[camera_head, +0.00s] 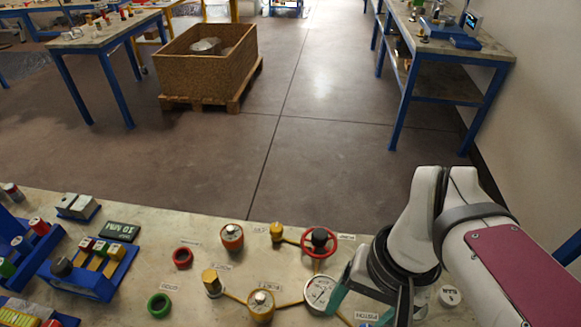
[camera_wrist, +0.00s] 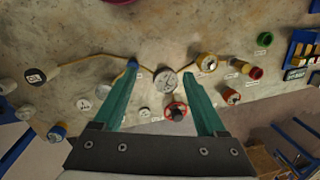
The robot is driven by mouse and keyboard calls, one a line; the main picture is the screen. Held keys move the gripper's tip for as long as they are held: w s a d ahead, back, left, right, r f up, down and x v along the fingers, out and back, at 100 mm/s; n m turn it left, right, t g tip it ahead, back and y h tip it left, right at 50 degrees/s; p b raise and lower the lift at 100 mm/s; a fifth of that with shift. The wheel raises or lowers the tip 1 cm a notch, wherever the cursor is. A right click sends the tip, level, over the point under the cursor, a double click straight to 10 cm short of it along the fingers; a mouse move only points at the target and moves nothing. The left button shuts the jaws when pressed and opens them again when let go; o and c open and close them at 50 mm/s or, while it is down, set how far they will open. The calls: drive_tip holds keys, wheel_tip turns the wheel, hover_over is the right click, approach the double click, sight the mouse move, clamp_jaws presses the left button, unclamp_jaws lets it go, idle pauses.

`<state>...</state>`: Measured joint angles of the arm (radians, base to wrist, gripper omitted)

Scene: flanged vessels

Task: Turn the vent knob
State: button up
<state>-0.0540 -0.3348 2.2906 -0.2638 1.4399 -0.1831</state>
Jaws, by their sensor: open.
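A red handwheel with a black centre knob (camera_head: 319,238) stands on the bench in the head view, with a small label beside it that I cannot read for certain. It also shows in the wrist view (camera_wrist: 176,112), between my two fingers and nearer their bases. I cannot tell for certain which control is the vent knob. My gripper (camera_wrist: 161,72) is open, its teal fingers wide apart and empty. A round white gauge (camera_wrist: 165,80) lies between the fingertips in the wrist view; it shows left of my gripper in the head view (camera_head: 320,291). A blue part touches or sits behind the left fingertip.
Orange-and-metal capped vessels (camera_head: 232,237) (camera_head: 261,304) and yellow pipes surround the gauge. A red ring (camera_head: 183,257) and a green ring (camera_head: 159,305) lie left. Blue racks (camera_head: 100,270) with coloured parts crowd the left. Bare bench shows between the rings and vessels.

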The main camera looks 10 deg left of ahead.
drive_tip(key=w+a+r+n, duration=0.1)
drive_tip(key=w+a+n, duration=0.2)
drive_tip(key=w, duration=0.5)
drive_tip(key=w+a+r+n, duration=0.1)
drive_tip(key=w+a+n, duration=0.15)
drive_tip(key=w, duration=0.45)
drive_tip(key=n+h, duration=0.1)
drive_tip(key=n, duration=0.9)
hover_over(277, 227)
wheel_tip(277, 227, down, 9)
wheel_tip(277, 227, down, 15)
drive_tip(key=shift+w, duration=0.1)
clamp_jaws()
